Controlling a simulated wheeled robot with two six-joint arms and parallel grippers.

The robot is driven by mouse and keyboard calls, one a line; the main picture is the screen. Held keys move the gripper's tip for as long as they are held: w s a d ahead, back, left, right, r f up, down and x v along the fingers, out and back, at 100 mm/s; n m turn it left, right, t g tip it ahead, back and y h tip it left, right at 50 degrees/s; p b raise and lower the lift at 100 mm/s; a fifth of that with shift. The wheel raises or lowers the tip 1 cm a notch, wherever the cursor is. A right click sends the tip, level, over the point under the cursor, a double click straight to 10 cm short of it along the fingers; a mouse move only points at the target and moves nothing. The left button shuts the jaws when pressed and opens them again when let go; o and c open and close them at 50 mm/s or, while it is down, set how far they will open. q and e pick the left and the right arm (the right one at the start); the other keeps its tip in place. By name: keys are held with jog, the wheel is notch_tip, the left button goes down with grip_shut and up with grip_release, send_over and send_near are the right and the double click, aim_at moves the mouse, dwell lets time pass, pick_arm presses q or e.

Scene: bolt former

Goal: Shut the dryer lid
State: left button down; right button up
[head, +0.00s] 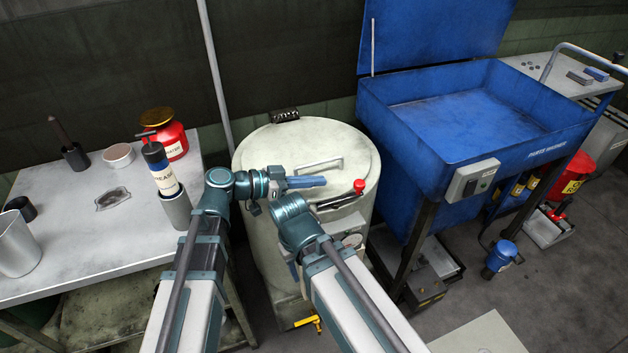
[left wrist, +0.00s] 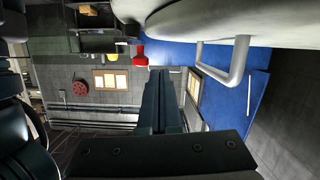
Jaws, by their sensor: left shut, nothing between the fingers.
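The dryer (head: 258,215) is a round cream drum in the middle of the head view. Its lid (head: 330,139) lies across the top, hinge at the back; I see no clear gap at the rim, though my arms cover part of the front. The lid has a bar handle (head: 318,164), and a lever with a red knob (head: 360,186) sits at its front right. My left gripper (head: 318,181) is shut and empty, over the front of the lid. In the left wrist view the handle (left wrist: 238,62) is beside the fingers (left wrist: 160,95), apart from them. My right gripper is hidden behind its arm.

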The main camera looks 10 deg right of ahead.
aim_at(326, 196)
pick_arm(q)
jog(key=f+b, duration=0.2)
jog(key=f, duration=0.2)
jog(key=shift+s+b, duration=0.2)
jog(key=shift+b, duration=0.2)
jog(key=shift+s+f, duration=0.1)
jog(key=shift+f, duration=0.15)
pick_arm(e)
notch_tip(326, 196, down, 4)
jog(key=shift+s+f, duration=0.15)
pick_arm(q)
jog(key=shift+s, duration=0.1)
